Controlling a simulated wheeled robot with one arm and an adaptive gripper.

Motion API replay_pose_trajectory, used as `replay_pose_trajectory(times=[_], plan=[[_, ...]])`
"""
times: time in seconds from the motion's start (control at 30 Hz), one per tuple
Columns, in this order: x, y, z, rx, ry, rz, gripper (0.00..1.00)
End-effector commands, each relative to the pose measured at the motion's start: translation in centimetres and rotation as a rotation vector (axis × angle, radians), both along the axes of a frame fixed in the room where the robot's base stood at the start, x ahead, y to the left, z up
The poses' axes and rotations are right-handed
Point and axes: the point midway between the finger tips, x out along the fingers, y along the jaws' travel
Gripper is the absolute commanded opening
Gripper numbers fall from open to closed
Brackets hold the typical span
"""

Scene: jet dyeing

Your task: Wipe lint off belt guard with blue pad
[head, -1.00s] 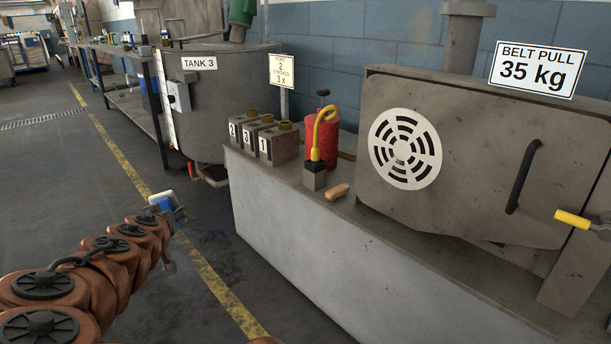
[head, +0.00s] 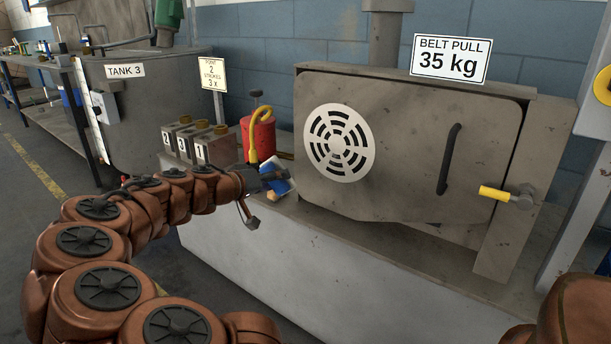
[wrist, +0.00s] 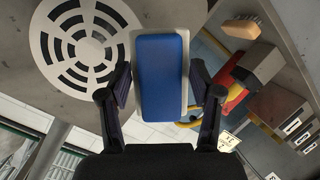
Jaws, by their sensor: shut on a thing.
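My gripper (wrist: 163,95) is shut on the blue pad (wrist: 162,75), a blue block with a pale backing, held between the two dark fingers in the wrist view. In the head view the pad (head: 272,172) is in front of the red can, left of the belt guard. The belt guard (head: 410,135) is a grey, speckled metal cover with a round white slotted vent (head: 338,143) and a dark handle (head: 448,158). The vent also shows at the left of the wrist view (wrist: 44,48). I cannot tell whether the pad touches the guard. Lint is not clearly distinguishable from the dark specks.
A red can (head: 258,133) with a yellow hose and numbered metal blocks (head: 215,148) stand left of the guard on the concrete plinth (head: 330,262). A tan block (wrist: 241,29) lies near them. A yellow-handled lever (head: 495,193) sticks out at the guard's right.

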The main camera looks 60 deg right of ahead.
Motion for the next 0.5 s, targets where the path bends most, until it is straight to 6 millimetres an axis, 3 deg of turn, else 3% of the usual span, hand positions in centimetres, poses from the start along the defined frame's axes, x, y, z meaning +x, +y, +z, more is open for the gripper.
replay_pose_trajectory(times=[0.1,0.23,0.5], plan=[[-3.6,-1.7,0.9,0.002,0.041,-0.095,0.36],[-6.3,-2.6,1.7,0.007,0.075,-0.165,0.36],[-7.9,-3.5,2.2,0.011,0.096,-0.205,0.36]])
